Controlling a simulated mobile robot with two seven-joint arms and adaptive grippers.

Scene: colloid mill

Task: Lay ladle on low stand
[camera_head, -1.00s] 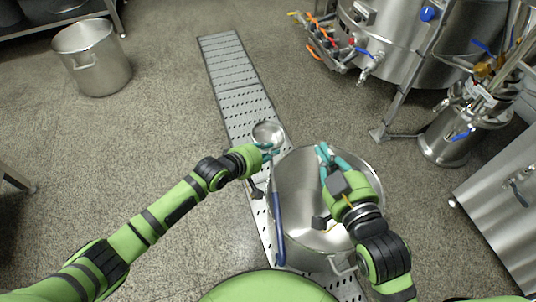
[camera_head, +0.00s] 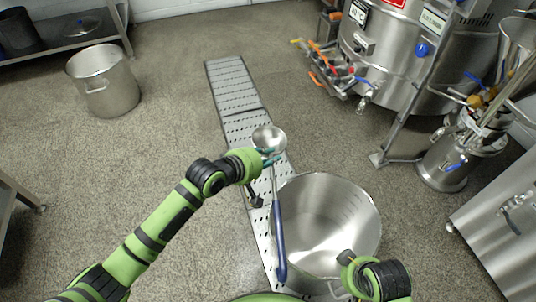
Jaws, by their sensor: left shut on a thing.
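The ladle has a round steel bowl (camera_head: 269,138) and a long handle with a blue grip (camera_head: 279,240). My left gripper (camera_head: 269,157) is shut on the ladle's shaft just below the bowl. The ladle is above the perforated floor strip, with its handle running down the picture beside the big pot. A low metal stand (camera_head: 85,35) is at the upper left, far from the ladle; I cannot tell if it is the one named. My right gripper (camera_head: 347,262) is at the lower right by the pot's near rim; its fingers are not clear.
A large open steel pot (camera_head: 325,225) stands right of the ladle. A steel tank with valves (camera_head: 400,55) and a mill (camera_head: 455,150) are at the right.

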